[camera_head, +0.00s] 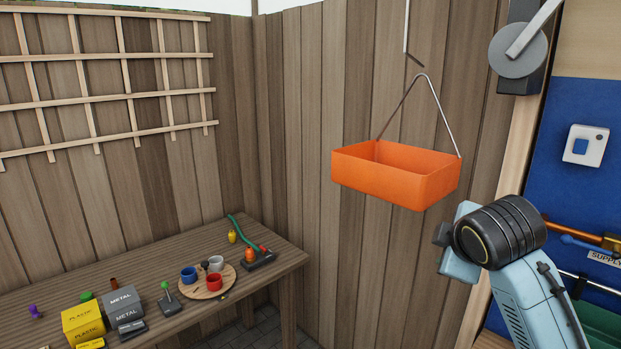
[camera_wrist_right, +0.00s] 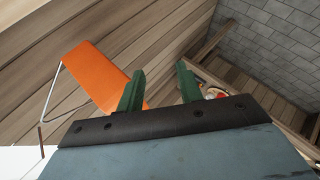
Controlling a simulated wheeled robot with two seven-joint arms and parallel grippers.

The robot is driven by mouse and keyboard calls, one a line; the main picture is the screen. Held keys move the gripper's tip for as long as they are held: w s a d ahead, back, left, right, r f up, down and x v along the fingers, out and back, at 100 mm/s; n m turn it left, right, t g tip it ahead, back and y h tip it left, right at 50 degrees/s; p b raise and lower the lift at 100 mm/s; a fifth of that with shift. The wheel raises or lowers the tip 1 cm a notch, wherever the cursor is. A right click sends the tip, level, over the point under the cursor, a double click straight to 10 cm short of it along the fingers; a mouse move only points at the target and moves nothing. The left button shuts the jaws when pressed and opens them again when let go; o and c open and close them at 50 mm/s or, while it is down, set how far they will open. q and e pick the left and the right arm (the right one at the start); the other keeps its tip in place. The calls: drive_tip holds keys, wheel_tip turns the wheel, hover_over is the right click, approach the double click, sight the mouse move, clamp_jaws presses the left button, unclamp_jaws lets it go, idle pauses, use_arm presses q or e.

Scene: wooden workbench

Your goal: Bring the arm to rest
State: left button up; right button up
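My right arm (camera_head: 535,295) comes in from the lower right in the head view, bent up beside the wooden wall. Its fingers cannot be made out there. In the right wrist view my right gripper (camera_wrist_right: 160,72) shows two green fingers standing apart with nothing between them. The gripper is open and empty. My left arm and gripper are not in view.
An orange basket (camera_head: 395,181) hangs by a wire handle just left of my right wrist; it also shows in the wrist view (camera_wrist_right: 92,75). A workbench (camera_head: 180,250) at the lower left holds a round board (camera_head: 207,292) with cups, and yellow and grey boxes.

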drive_tip(key=s+a+f+m+g+y, duration=0.1)
drive_tip(key=s+f+m+g, duration=0.1)
drive_tip(key=s+f, duration=0.65)
drive_tip(key=s+a+f+m+g+y, duration=0.1)
drive_tip(key=s+f+m, duration=0.3)
drive_tip(key=f, duration=0.7)
drive_tip(key=s+f+m+g, duration=0.2)
drive_tip(key=s+f, duration=0.3)
drive_tip(key=s, duration=0.5)
drive_tip(key=s+f+m+g, duration=0.2)
drive_tip(key=s+f+m, duration=0.15)
drive_tip(key=s, duration=0.65)
wheel_tip(320, 180, down, 30)
drive_tip(key=s+g+b, duration=0.1)
drive_tip(key=s+b, duration=0.1)
drive_tip(key=b, duration=0.3)
drive_tip(key=s+d+f+n+g+b, duration=0.1)
drive_tip(key=s+d+f+b, duration=0.1)
drive_tip(key=s+f, duration=1.4)
wheel_tip(320, 180, down, 3)
drive_tip(key=shift+d+f+b, duration=0.1)
drive_tip(key=shift+d+b, duration=0.25)
drive_tip(key=shift+b, duration=0.5)
